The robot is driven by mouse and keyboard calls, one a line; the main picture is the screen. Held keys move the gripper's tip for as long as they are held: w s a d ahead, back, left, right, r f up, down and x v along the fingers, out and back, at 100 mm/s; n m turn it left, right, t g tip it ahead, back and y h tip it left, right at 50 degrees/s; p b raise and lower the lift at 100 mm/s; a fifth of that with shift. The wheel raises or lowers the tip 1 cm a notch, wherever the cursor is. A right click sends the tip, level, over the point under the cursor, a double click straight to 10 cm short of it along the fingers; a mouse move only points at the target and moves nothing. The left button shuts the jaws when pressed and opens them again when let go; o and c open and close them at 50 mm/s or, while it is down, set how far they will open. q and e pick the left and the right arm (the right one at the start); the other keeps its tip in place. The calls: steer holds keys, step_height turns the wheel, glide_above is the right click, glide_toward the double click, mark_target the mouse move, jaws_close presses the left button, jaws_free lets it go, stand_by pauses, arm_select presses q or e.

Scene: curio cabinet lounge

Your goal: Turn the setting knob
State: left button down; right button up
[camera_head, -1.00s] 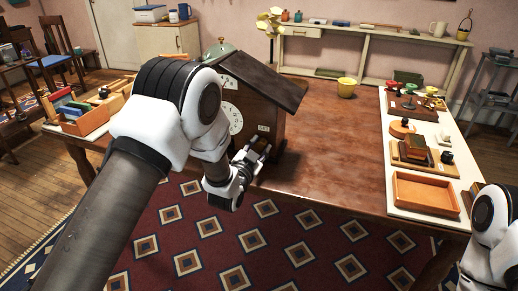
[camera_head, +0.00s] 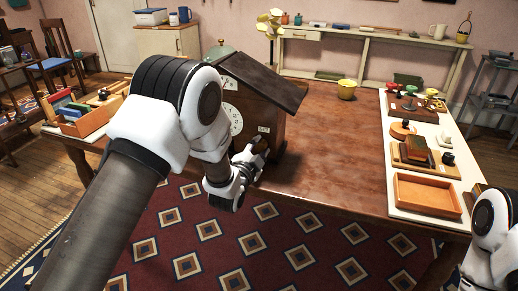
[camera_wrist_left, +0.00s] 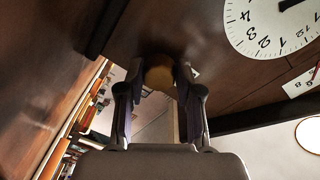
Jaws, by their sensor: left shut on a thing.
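The setting knob (camera_wrist_left: 160,73) is a round, brownish knob low on the front of the dark wooden cuckoo-style clock (camera_head: 262,103). In the left wrist view it sits between the two fingertips, below the white dial (camera_wrist_left: 272,25). My left gripper (camera_head: 257,150) is shut on the knob, and its fingers press on both sides of it. In the head view the gripper and arm hide the knob and part of the clock's front. My right arm shows at the lower right edge, but its gripper is out of view.
The clock stands on a brown table (camera_head: 330,150). At the right a white mat holds an empty wooden tray (camera_head: 427,194) and several small items. A divided box (camera_head: 85,122) sits at the left. The table's middle is clear.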

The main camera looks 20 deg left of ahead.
arm_select(q)
steer(key=c, duration=0.8)
jaws_free()
steer(key=shift+o, duration=0.2)
steer(key=s, duration=1.2)
steer(key=shift+a+r, duration=0.2)
steer(key=shift+a, duration=0.15)
